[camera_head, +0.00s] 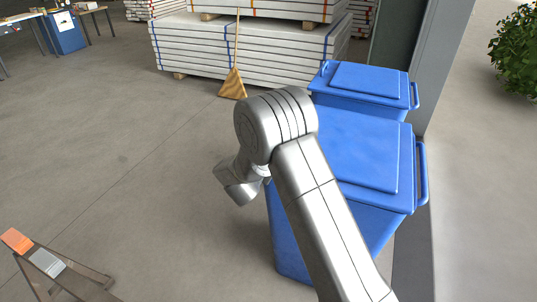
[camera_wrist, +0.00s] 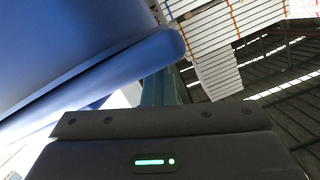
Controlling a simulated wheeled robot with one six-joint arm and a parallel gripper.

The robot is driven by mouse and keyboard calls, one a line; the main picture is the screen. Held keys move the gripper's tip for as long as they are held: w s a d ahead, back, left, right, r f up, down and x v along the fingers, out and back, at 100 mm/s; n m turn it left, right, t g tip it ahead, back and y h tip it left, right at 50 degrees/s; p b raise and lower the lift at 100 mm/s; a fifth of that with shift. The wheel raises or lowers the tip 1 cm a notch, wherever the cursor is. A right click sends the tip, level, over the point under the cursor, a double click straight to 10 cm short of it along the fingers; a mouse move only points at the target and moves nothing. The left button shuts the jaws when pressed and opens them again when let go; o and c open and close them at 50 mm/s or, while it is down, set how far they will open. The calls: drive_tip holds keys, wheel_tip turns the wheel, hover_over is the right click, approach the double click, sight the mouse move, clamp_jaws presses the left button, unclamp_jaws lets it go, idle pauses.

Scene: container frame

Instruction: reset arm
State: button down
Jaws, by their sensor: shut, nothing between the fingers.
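My arm reaches up in the head view and bends over beside the blue bins. Its gripper end is turned away and its fingers do not show there. In the wrist view my gripper (camera_wrist: 155,122) fills the bottom as a dark body with a green light. It is shut, with nothing held. A large blue bin (camera_head: 360,150) stands right behind my arm and is partly hidden by it. The wrist view looks up past a blue rounded edge (camera_wrist: 120,72), close to the gripper; I cannot tell if they touch.
A second blue bin (camera_head: 362,88) stands behind the first. A broom (camera_head: 234,82) leans on stacked white boards (camera_head: 185,50). A wooden stand (camera_head: 70,280) is at the lower left, and a grey post (camera_head: 440,60) is at the right.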

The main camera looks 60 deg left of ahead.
drive_tip(key=b+v, duration=0.1)
drive_tip(key=v, duration=0.9)
drive_tip(key=shift+r, duration=0.2)
drive_tip(key=shift+w+d, duration=0.15)
drive_tip(key=x, duration=0.5)
drive_tip(key=p+x, duration=0.1)
drive_tip(key=x, duration=0.4)
drive_tip(key=shift+f, duration=0.25)
